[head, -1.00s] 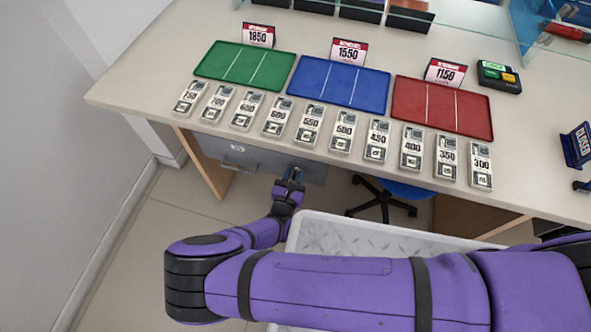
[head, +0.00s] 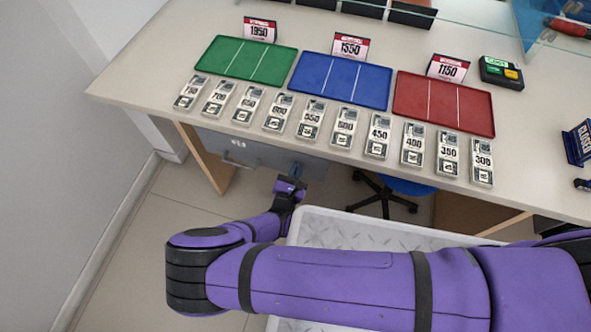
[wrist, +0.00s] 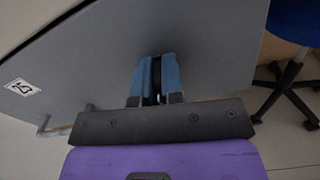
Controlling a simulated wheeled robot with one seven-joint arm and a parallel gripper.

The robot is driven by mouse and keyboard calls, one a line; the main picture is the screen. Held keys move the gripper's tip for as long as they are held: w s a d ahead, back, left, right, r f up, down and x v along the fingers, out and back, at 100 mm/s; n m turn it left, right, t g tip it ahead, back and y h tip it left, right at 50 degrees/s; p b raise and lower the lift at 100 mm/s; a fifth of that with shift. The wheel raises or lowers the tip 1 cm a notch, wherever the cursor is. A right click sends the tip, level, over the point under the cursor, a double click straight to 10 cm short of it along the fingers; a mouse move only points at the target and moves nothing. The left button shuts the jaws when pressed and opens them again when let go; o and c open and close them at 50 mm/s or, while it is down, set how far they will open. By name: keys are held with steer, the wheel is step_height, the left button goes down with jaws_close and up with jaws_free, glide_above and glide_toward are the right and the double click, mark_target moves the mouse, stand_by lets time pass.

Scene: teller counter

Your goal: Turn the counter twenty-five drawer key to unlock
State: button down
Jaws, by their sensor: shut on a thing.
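The grey drawer (head: 262,157) hangs under the left part of the counter, and its front fills much of the wrist view (wrist: 215,45). A white label reading 25 (wrist: 23,87) is on its left side, tilted in that view. My gripper (wrist: 156,62) is at the drawer front with its blue fingers shut on a narrow dark thing, the key (wrist: 156,78). The fingers hide most of the key, and its turn angle cannot be read. In the head view my gripper (head: 295,170) is at the drawer's right part, partly hidden by my wrist.
The drawer handle (head: 235,162) is left of my gripper. A blue swivel chair (head: 405,187) stands to the right under the counter. The counter top (head: 140,80) holds green, blue and red trays and a row of numbered note bundles. Open floor lies at left.

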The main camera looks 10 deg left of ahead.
steer(key=m, duration=0.4)
steer(key=shift+m, duration=0.3)
steer(key=m, duration=0.3)
steer(key=shift+d+f+m, duration=0.1)
steer(key=shift+m, duration=0.2)
steer(key=m, duration=0.3)
steer(key=shift+m, duration=2.2)
steer(key=shift+f, duration=0.1)
steer(key=c, duration=1.2)
jaws_free()
steer(key=shift+c, duration=0.2)
